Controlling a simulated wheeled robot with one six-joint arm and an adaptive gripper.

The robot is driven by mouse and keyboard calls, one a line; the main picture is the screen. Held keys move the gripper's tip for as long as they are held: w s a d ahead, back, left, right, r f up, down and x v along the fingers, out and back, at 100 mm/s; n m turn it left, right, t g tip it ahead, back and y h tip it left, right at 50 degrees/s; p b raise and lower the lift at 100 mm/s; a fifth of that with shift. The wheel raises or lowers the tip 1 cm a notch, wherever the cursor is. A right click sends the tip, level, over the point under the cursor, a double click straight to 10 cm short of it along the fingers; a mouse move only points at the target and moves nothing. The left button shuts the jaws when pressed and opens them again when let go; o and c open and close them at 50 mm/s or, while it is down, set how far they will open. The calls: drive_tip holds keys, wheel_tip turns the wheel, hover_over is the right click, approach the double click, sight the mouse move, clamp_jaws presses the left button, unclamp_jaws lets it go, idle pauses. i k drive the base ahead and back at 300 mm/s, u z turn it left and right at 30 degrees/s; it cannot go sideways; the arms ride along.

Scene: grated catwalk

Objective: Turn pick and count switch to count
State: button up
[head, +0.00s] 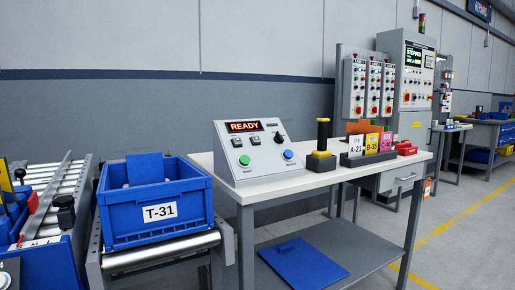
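A grey sloped control box (258,153) stands on the left part of a white-topped table, with a red lit display reading READY. A black rotary switch (278,138) sits at the right of its face, its pointer tilted toward the upper left. Its position labels are too small to read, so I cannot tell which setting it is on. Below are a green button (245,160) and a blue button (289,154); two small dark switches are at the left. My gripper is not in view.
A blue crate (158,226) labelled T-31 sits on rollers left of the table (340,175). A black-and-yellow upright device (322,150) and bins A-21 and B-35 stand right of the box. A blue panel (303,262) lies on the lower shelf. Electrical cabinets stand behind.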

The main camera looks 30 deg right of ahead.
sight(278, 138)
drive_tip(key=k, duration=0.65)
drive_tip(key=z, duration=0.6)
drive_tip(key=i, duration=0.5)
drive_tip(key=z, duration=0.75)
drive_tip(key=i, duration=0.7)
drive_tip(key=u, duration=0.25)
